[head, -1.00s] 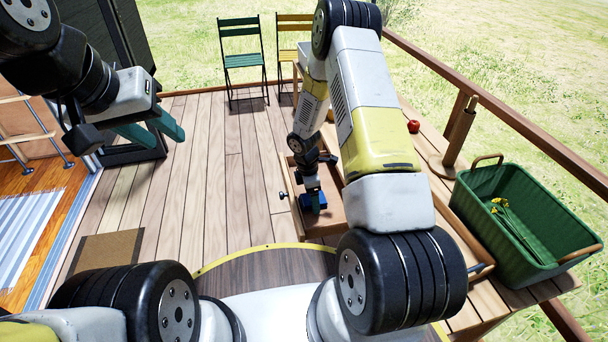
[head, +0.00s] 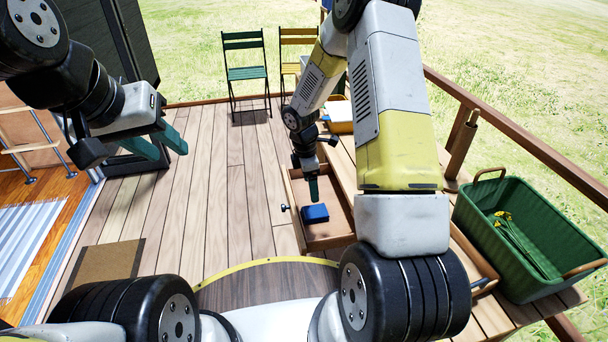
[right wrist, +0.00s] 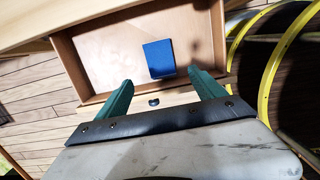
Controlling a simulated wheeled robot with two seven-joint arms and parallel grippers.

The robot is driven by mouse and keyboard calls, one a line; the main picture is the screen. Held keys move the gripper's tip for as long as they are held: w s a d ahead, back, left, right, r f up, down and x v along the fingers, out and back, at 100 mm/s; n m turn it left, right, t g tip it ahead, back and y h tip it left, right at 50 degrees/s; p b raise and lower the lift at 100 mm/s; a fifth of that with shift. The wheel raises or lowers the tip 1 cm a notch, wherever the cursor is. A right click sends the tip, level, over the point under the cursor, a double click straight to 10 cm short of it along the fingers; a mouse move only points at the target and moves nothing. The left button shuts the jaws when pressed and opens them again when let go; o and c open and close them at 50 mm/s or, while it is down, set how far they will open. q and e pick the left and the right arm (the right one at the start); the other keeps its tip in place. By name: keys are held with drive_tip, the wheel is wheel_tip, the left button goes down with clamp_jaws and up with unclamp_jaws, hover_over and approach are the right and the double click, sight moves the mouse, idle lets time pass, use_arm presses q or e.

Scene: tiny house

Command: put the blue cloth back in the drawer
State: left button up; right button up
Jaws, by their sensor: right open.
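The blue cloth (head: 315,213) is a small folded block lying inside the open wooden drawer (head: 328,241). In the right wrist view the cloth (right wrist: 159,58) lies on the floor of the drawer (right wrist: 98,65), apart from the drawer walls. My right gripper (head: 312,188) is above the drawer, just behind and above the cloth in the head view. In the right wrist view its green fingers (right wrist: 163,95) are spread and empty, with the cloth beyond them. My left gripper (head: 165,145) is raised at the left, its two green fingers apart with nothing between them.
A green basket (head: 491,237) with yellow flowers (head: 518,240) stands on the bench at right. The drawer knob (head: 285,208) faces left. Two folding chairs, green (head: 246,72) and yellow (head: 298,42), stand at the far railing.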

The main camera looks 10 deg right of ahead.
drive_tip(key=s+d+r+m+t+y, duration=0.1)
drive_tip(key=s+r+m, duration=0.3)
drive_tip(key=r, duration=0.7)
drive_tip(key=s+r+m+t, duration=0.2)
drive_tip(key=s+r+m, duration=0.2)
drive_tip(key=r, duration=0.8)
drive_tip(key=s+a+r+m+t+y, duration=0.1)
drive_tip(key=s+r+m, duration=0.4)
drive_tip(key=s, duration=0.3)
drive_tip(key=s+r+m+t+y, duration=0.1)
drive_tip(key=s+r+m+t, duration=0.1)
drive_tip(key=s+r+m, duration=0.2)
drive_tip(key=s+r, duration=0.2)
drive_tip(key=s, duration=0.2)
drive_tip(key=shift+a+m+y, duration=0.3)
drive_tip(key=shift+a+m, duration=0.05)
drive_tip(key=shift+m, duration=0.05)
drive_tip(key=shift+s, duration=0.1)
